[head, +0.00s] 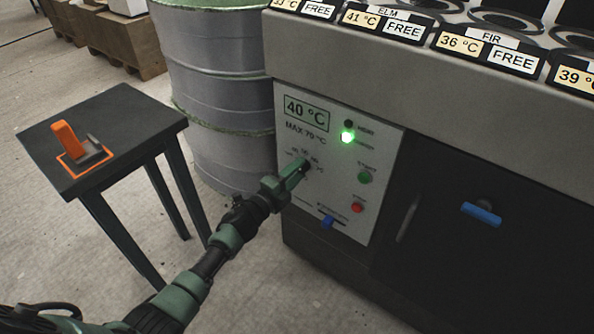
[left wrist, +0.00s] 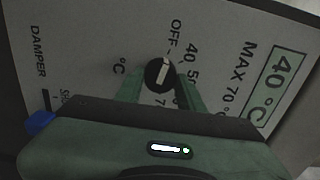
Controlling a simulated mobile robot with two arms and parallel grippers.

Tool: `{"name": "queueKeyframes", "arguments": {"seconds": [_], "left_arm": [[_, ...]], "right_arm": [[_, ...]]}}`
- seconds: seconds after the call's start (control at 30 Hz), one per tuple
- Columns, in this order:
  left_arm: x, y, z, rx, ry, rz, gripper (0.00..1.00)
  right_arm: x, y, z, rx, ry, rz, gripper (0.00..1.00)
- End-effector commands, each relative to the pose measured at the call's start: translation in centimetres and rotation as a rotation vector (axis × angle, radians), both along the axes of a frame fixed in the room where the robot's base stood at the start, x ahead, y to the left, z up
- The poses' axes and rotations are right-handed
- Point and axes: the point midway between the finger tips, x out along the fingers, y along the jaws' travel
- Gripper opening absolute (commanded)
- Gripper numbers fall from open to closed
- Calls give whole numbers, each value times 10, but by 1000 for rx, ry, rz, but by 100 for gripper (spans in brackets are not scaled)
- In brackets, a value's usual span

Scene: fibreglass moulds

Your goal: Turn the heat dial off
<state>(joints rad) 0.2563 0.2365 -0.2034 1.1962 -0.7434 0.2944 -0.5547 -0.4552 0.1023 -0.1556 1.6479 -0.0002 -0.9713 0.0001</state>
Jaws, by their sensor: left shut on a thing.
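The heat dial (left wrist: 160,75) is a round black knob with a white bar, on the pale control panel (head: 335,195) of the grey machine. My left gripper (head: 298,172) reaches the panel there and hides most of the dial in the head view. In the left wrist view, the green fingers of my left gripper (left wrist: 160,82) are shut on the dial, one at each side. The OFF label (left wrist: 176,36) lies beyond the dial, with numbers around it. The white bar runs roughly towards OFF; its pointing end is unclear. My right gripper is not in view.
The display (head: 307,112) reads 40 °C, and a green lamp (head: 347,137) glows. A green button (head: 365,177), a red button (head: 357,208) and a blue damper slider (head: 327,222) are nearby. A small table (head: 120,115) and a drum (head: 215,90) stand left.

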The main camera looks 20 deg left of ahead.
Motion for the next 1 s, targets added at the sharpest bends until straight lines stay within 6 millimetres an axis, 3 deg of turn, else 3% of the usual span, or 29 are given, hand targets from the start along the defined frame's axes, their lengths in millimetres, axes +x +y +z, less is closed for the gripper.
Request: {"name": "queueKeyframes", "arguments": {"seconds": [0.33,0.37,0.43,0.77,0.87,1.0], "left_arm": [[0,0,-1,-4,4,1,0],[0,0,-1,-4,4,1,41],[0,0,-1,-4,4,1,60],[-1,1,-1,-2,2,1,60],[-9,4,-1,-2,3,1,60],[-32,12,-1,-1,5,1,60]], "right_arm": [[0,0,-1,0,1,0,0],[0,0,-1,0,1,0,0],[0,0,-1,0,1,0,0],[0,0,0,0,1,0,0],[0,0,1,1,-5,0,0],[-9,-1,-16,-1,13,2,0]]}}
